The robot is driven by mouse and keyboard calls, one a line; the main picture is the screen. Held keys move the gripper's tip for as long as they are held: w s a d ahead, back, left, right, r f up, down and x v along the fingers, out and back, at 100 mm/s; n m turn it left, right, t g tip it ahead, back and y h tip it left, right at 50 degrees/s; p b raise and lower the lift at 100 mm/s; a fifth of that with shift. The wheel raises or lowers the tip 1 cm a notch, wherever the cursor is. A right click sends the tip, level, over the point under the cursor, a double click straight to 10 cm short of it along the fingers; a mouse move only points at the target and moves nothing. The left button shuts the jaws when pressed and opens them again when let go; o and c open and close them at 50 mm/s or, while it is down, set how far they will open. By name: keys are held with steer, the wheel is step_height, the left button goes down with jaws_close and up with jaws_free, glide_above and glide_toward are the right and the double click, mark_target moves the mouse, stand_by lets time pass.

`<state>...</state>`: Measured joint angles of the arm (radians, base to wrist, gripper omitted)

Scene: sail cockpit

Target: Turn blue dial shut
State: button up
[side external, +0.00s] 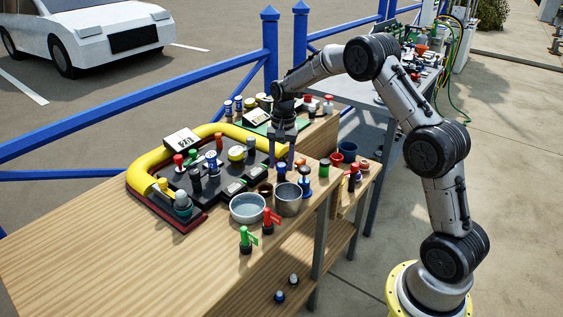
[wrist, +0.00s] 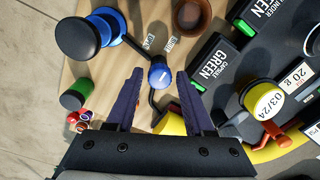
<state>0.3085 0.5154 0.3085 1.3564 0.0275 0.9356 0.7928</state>
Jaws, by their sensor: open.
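The blue dial (wrist: 159,75) is a small round blue knob in the wrist view, with dark arms running out from it. My gripper (wrist: 159,73) is open, with one dark finger on each side of the dial. I cannot tell whether either finger touches it. In the side external view my gripper (side external: 283,158) points down at the table beside the black panel, and I cannot make out the dial there.
Green-labelled black boxes (wrist: 208,60) lie right. Metal bowls (side external: 247,208) stand nearby; the table's left end (side external: 80,235) is clear.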

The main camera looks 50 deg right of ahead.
mark_target(283, 165)
steer(key=shift+o, duration=0.8)
step_height(283, 165, up, 14)
steer(key=shift+s, duration=0.25)
steer(key=shift+d+f, duration=0.1)
steer(key=shift+f, duration=0.05)
